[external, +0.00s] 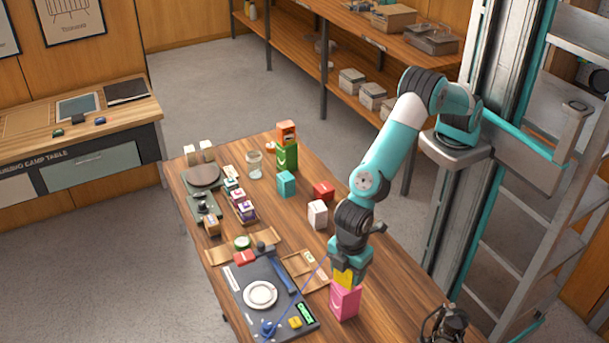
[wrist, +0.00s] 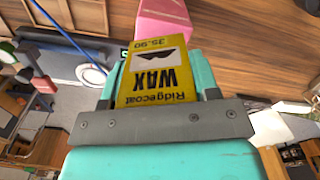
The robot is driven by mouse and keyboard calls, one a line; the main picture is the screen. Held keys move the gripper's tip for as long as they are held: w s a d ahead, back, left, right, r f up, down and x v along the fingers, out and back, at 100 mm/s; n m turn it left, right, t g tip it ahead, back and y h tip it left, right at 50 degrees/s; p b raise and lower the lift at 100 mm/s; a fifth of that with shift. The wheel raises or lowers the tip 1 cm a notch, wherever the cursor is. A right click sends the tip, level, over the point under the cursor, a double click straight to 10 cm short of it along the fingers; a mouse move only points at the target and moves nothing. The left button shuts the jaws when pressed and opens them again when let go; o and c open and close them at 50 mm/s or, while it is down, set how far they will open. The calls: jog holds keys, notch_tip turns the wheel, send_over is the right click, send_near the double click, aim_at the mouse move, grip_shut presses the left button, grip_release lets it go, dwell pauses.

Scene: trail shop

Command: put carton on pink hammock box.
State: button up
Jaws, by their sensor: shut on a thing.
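A yellow carton (wrist: 155,80) printed "Ridgecoat WAX" is held between the fingers of my gripper (wrist: 160,92) in the wrist view. In the external view the yellow carton (external: 344,277) shows at the lower end of my gripper (external: 346,272). A pink box (external: 345,300) stands upright on the table right below the carton. In the wrist view the pink box (wrist: 172,22) shows beyond the carton's far end. The carton is over the pink box's top; I cannot tell whether they touch.
The wooden table (external: 385,290) has bare room right of the pink box. A dark mat (external: 245,285) with a white plate (external: 260,294) lies to the left.

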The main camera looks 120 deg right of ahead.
jog(key=shift+f, duration=0.5)
jog(key=shift+f, duration=0.2)
jog(key=o, duration=1)
jog(key=shift+r, duration=0.1)
